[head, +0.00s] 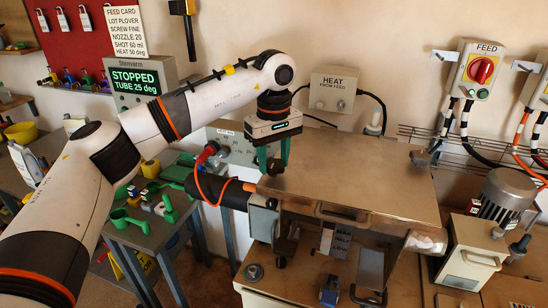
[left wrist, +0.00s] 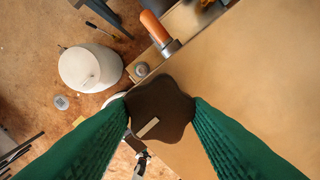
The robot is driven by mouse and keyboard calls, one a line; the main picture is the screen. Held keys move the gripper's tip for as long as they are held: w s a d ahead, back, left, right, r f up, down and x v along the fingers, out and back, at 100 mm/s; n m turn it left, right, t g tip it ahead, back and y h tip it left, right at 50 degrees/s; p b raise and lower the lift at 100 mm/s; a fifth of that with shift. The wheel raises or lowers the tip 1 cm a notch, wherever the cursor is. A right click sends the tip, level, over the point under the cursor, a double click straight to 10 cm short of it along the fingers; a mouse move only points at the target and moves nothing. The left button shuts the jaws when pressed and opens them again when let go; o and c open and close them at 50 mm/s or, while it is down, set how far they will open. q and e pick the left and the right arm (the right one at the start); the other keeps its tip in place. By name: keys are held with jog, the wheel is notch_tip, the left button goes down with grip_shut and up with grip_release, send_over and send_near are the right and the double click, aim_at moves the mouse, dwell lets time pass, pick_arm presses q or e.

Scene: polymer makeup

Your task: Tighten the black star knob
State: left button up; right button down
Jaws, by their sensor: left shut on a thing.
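The black star knob (left wrist: 160,108) is a dark, lobed knob with a small pale bar mark on its top. In the left wrist view it sits between the two green fingers of my left gripper (left wrist: 160,115), which touch it on both sides. In the head view my left gripper (head: 273,160) points down at the near left corner of the brown machine top (head: 350,175), and the knob (head: 275,167) shows only in part between its fingers. The knob's stem and thread are hidden. My right gripper is in neither view.
An orange-ended cylinder (left wrist: 154,27) lies beside the knob. A white drum (left wrist: 90,68) is below on the floor side. A side table (head: 140,235) with green scoops stands at left. A heat box (head: 333,90) and a feed switch (head: 480,70) are on the wall.

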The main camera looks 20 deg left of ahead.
aim_at(273, 163)
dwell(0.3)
pick_arm(q)
jog(key=o, duration=1)
jog(key=shift+a, duration=0.1)
jog(key=shift+c, duration=0.2)
notch_tip(273, 163, up, 12)
jog(key=b, duration=0.1)
